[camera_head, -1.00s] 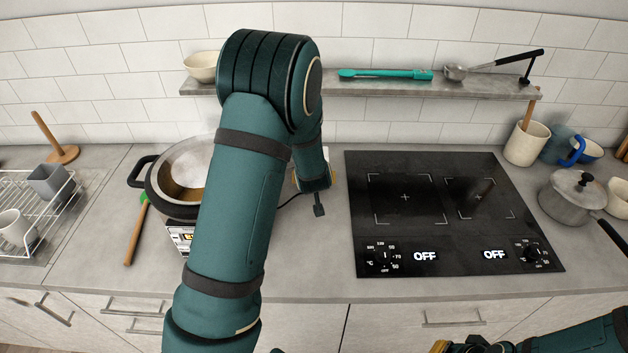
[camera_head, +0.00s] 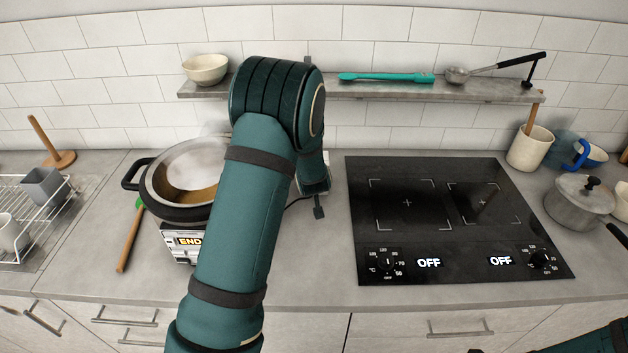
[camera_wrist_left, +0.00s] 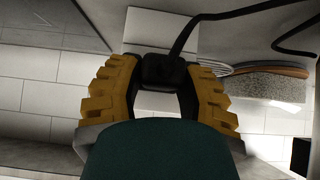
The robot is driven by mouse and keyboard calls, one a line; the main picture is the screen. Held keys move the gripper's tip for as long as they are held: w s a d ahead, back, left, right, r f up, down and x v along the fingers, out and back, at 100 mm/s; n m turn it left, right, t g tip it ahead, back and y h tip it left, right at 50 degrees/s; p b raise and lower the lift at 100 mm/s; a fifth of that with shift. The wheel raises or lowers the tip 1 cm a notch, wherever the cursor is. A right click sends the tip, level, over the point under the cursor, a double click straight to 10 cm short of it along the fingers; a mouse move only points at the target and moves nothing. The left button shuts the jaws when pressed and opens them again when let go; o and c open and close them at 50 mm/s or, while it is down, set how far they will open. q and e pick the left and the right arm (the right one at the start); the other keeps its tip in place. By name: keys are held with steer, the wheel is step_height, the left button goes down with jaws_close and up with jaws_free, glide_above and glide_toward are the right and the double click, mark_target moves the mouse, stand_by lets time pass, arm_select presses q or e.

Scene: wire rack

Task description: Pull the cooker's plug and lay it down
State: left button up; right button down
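The cooker (camera_head: 190,241) stands left on the counter, its display reading END, with a wide steaming pot (camera_head: 160,190) on top. My left arm covers part of both. In the left wrist view, the yellow fingers of my left gripper (camera_wrist_left: 162,72) close on both sides of the black plug (camera_wrist_left: 162,70). Its black cord (camera_wrist_left: 190,35) runs up and right. A pale plate (camera_wrist_left: 150,28) lies behind the plug; I cannot tell whether the plug is seated in anything.
A black hob (camera_head: 430,225) showing OFF fills the counter's middle right. A shelf (camera_head: 400,90) with a bowl and utensils runs along the wall above. A wooden-handled tool (camera_head: 130,240) lies left of the cooker, beside a dish rack (camera_head: 40,220). A lidded pot (camera_head: 578,200) stands right.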

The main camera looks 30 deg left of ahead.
arm_select(q)
jaws_close()
steer(key=shift+s+d, duration=0.6)
steer(key=shift+s, duration=0.35)
stand_by(1.0)
steer(key=shift+s+d, duration=0.35)
steer(key=shift+s, duration=0.25)
steer(key=shift+s+d, duration=0.35)
steer(key=shift+s, duration=0.25)
steer(key=shift+s, duration=0.1)
steer(key=shift+s+d, duration=0.4)
steer(key=shift+s, duration=0.2)
steer(key=shift+s+d, duration=0.4)
steer(key=shift+s, duration=0.2)
